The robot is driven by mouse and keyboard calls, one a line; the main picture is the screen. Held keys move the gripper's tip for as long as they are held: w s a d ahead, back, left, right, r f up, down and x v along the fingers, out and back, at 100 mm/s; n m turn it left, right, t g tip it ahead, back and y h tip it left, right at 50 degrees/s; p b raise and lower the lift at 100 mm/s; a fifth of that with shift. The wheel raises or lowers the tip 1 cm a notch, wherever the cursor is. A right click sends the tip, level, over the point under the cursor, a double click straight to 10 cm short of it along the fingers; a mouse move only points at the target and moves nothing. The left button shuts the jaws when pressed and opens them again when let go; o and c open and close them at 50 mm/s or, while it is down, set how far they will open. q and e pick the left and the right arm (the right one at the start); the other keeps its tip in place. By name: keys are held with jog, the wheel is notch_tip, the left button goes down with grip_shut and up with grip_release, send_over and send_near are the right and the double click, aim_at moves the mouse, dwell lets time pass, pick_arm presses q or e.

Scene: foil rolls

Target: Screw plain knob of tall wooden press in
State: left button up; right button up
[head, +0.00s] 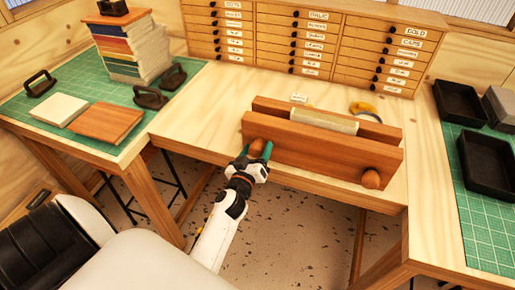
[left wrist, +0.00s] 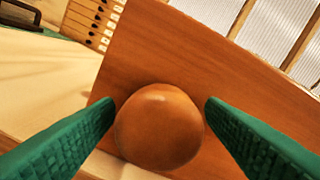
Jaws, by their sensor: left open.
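The wooden press (head: 310,148) stands on the middle table, with two upright boards and a pale block (head: 324,121) clamped between them. Its front board carries two round wooden knobs, the left knob (head: 257,147) and the right knob (head: 371,179). My left gripper (head: 257,150) is at the left knob. In the left wrist view the green fingers stand open on either side of this smooth, unmarked knob (left wrist: 159,127), with a visible gap at the right finger; contact on the left side is hard to tell. My right gripper is not in view.
A wooden drawer cabinet (head: 310,42) with labels stands behind the press. A tape roll (head: 366,111) lies behind the press. Stacked books (head: 128,48) and dark-handled tools (head: 150,97) are on the left green mat; black trays (head: 487,160) are at right.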

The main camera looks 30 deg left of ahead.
pick_arm(q)
jog(key=shift+s, duration=0.1)
jog(key=shift+c, duration=0.6)
jog(key=c, duration=0.6)
jog(key=shift+c, duration=1.4)
jog(key=shift+m, duration=0.3)
